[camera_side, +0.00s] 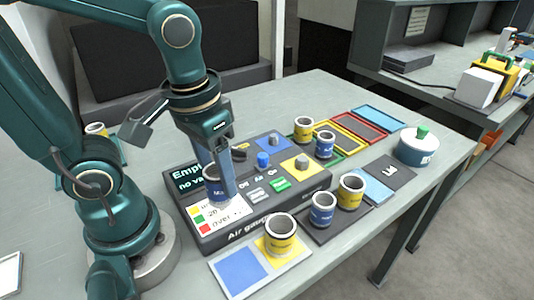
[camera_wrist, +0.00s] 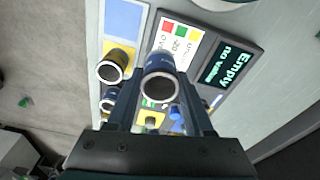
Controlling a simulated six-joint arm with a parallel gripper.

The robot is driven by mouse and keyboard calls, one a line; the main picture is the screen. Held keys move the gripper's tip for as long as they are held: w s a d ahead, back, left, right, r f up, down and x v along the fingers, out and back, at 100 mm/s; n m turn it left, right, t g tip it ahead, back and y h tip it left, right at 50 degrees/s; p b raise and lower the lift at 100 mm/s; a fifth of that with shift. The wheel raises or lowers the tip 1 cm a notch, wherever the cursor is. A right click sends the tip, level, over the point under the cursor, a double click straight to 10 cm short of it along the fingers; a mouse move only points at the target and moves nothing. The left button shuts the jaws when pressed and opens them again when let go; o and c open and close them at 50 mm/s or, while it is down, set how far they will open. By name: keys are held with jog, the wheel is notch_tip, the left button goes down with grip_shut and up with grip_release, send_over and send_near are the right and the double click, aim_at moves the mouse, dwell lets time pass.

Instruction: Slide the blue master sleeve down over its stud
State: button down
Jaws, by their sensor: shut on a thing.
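My gripper (camera_side: 220,180) is shut on a blue sleeve (camera_side: 213,193) with a pale rim, held above the front left part of the air gauge box (camera_side: 205,233). In the wrist view the blue sleeve (camera_wrist: 160,65) is between the two fingers (camera_wrist: 160,112), its open end towards the camera. A grey stud (camera_side: 273,141) stands on the blue square at the back of the box, to the right of my gripper. Another grey stud (camera_side: 302,162) stands on the yellow square. Both studs are bare. The fingers partly hide the sleeve and the display in the side view.
A blue knob (camera_side: 263,159) rises between my gripper and the studs. Other blue sleeves (camera_side: 322,208) and yellow sleeves (camera_side: 280,236) stand on plates at the front and right.

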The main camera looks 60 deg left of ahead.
jog(key=w+a+r, duration=0.5)
jog(key=w+r, duration=0.1)
send_over(274, 135)
notch_tip(274, 135, down, 3)
jog(key=shift+s+f, duration=0.1)
jog(key=shift+f, duration=3.7)
jog(key=shift+f, duration=0.2)
